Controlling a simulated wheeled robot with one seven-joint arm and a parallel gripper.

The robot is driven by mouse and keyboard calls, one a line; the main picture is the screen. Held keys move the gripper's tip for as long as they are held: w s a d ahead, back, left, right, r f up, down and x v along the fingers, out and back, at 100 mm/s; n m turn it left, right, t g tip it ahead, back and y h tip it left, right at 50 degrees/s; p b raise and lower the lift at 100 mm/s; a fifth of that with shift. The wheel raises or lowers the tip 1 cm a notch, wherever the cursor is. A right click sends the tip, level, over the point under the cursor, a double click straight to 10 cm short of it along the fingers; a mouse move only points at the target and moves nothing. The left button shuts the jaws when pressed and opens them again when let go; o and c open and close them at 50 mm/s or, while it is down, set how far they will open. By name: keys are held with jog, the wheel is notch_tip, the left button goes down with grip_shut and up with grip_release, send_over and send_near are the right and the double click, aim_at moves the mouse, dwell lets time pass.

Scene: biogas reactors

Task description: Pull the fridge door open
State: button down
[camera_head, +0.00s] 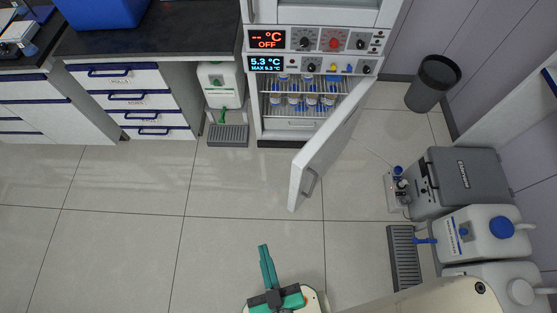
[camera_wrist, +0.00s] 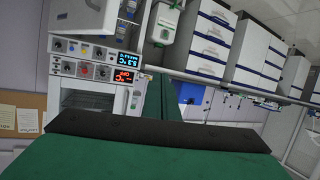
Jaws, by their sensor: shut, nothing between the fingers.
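The fridge is the lower part of a white cabinet, below a blue display reading 5.3 °C (camera_head: 266,63). Its white door (camera_head: 330,145) stands wide open, swung out from the right side toward me. The door's grey handle (camera_head: 310,183) is near its free edge. Bottles with blue caps (camera_head: 294,103) show on the shelves inside. My green gripper (camera_head: 264,250) is shut and empty over the floor, apart from the door and its handle. In the wrist view, my gripper's green finger (camera_wrist: 161,98) points toward the cabinets; the control panel (camera_wrist: 95,62) shows upside down.
A grey box (camera_head: 465,180), white canisters (camera_head: 485,232) and a drip tray (camera_head: 403,258) stand on the right. A black bin (camera_head: 433,83) is at the back right. Drawers (camera_head: 130,95) line the left. The floor (camera_head: 120,225) left of the door is clear.

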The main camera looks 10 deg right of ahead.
jog(key=w+d+f+n+g+h, duration=0.1)
jog(key=w+d+f+n+g, duration=0.15)
jog(key=f, duration=0.65)
jog(key=w+d+f+n+g, duration=0.1)
jog(key=w+f+n, duration=0.15)
jog(key=f, duration=0.75)
jog(key=w+d+f+g+h, duration=0.2)
jog(key=w+d+f+h, duration=0.3)
jog(key=w+d+f, duration=0.3)
jog(key=w+h, duration=0.5)
jog(key=w, duration=0.6)
jog(key=w+a+r+m+g+h, duration=0.2)
jog(key=w+a+r+h, duration=0.5)
jog(key=r, duration=0.4)
jog(key=s+d+x, duration=0.1)
jog(key=s+x, duration=0.1)
jog(key=x, duration=0.9)
jog(key=shift+y, duration=0.4)
